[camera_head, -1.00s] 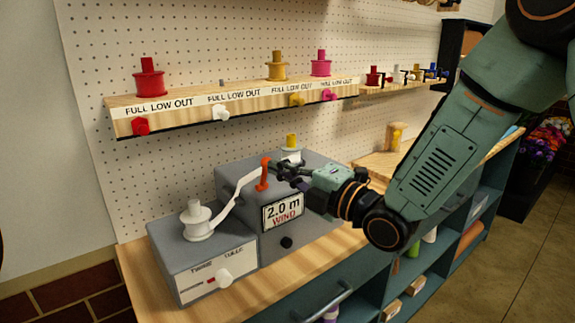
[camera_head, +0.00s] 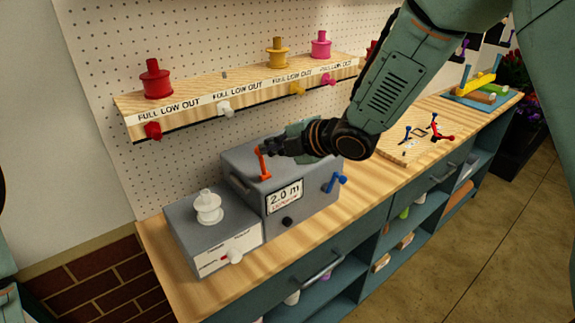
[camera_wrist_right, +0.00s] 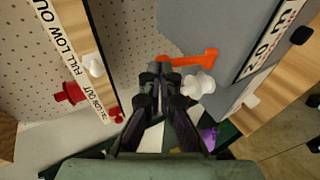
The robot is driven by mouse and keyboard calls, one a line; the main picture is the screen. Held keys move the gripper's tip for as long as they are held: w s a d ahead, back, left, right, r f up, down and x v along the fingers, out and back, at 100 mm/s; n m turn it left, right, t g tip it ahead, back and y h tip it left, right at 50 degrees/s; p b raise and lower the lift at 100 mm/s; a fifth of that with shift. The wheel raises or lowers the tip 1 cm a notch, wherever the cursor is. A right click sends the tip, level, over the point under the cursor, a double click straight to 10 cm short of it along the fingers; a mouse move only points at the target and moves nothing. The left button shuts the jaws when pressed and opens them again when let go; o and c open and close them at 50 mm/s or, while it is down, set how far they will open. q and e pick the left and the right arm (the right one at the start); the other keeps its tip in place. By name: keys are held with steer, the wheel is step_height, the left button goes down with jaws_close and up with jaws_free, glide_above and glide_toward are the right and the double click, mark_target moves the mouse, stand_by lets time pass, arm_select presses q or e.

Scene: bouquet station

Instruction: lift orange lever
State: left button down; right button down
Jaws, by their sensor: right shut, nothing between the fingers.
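The orange lever (camera_head: 263,163) stands up from the top of the grey machine (camera_head: 238,178), whose display (camera_head: 285,196) reads 2.0 m with a small red word below it. The lever also shows in the right wrist view (camera_wrist_right: 196,58), just right of the fingertips. My right gripper (camera_head: 268,149) is shut and empty, close by the lever's upper end. I cannot tell whether they touch. A white spool (camera_head: 208,206) stands on the lower grey box (camera_head: 190,240) beside the machine. My left gripper is not in view.
A wooden shelf (camera_head: 135,130) with red, yellow and pink spools runs along the pegboard behind. A blue handle (camera_head: 335,182) sticks out of the machine's right side. A wooden board (camera_head: 410,150) with small coloured parts lies farther right on the bench.

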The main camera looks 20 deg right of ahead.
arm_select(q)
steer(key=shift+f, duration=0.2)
arm_select(e)
steer(key=shift+f, duration=0.25)
steer(key=shift+r, duration=0.1)
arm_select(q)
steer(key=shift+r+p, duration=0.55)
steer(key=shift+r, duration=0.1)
arm_select(e)
steer(key=shift+r, duration=0.8)
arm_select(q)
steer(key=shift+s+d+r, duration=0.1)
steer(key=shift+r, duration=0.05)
arm_select(e)
steer(key=shift+s+r, duration=0.1)
